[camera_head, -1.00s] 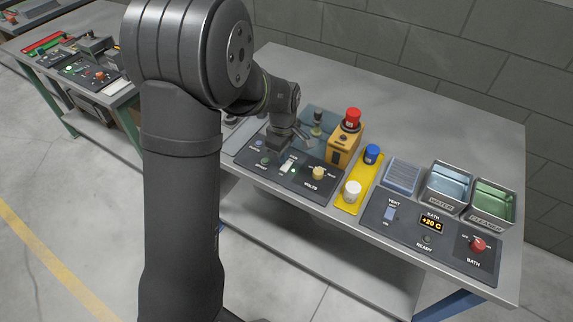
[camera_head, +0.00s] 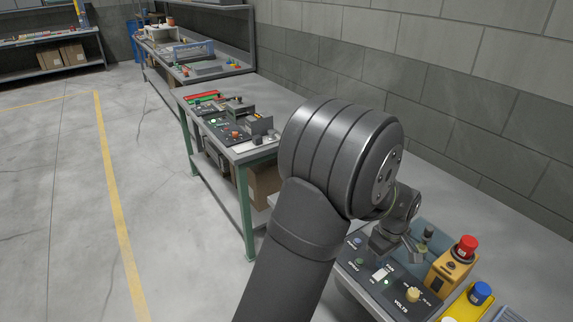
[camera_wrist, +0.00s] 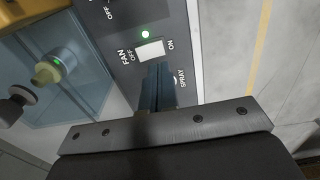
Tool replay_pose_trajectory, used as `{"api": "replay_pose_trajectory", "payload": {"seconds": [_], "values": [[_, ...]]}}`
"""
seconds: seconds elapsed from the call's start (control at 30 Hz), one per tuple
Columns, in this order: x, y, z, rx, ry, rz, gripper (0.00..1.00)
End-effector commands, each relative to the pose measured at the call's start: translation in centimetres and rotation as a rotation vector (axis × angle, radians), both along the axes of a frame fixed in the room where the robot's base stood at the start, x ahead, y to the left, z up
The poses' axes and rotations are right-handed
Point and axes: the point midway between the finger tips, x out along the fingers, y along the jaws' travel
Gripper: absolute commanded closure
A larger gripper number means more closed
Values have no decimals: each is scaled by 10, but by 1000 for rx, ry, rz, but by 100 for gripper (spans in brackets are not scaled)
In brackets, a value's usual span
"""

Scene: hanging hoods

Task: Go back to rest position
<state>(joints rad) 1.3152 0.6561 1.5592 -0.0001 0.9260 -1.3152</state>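My gripper (camera_head: 408,252) hangs over the dark control panel (camera_head: 395,290) on the near bench, partly hidden by my own arm in the head view. In the wrist view its two fingers (camera_wrist: 157,88) lie side by side with no clear gap and nothing seen between them. Their tips appear just below the white FAN rocker switch (camera_wrist: 150,50) in the picture; I cannot tell whether they touch the panel. A green lamp (camera_wrist: 145,34) glows beside the switch. SPRAY lettering shows right of the fingers.
A yellow box with a red button (camera_head: 467,246) stands right of the gripper. A blue-capped item (camera_head: 481,292) and a yellow knob (camera_head: 413,294) are nearby. A glassy blue hood area (camera_wrist: 75,70) lies left in the wrist view. A block wall (camera_head: 450,90) stands behind.

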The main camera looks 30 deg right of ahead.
Motion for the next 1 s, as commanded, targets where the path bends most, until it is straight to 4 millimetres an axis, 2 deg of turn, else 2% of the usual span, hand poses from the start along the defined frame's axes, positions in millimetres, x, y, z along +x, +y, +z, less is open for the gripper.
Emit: {"api": "replay_pose_trajectory", "payload": {"seconds": [0.2, 0.43, 0.83, 1.0], "values": [[0, 1, -34, 3, 1, 0, 100], [0, 0, -52, 1, 0, 0, 100], [0, 0, -49, 0, 0, 0, 100], [0, -1, -34, -3, -1, 0, 100]]}}
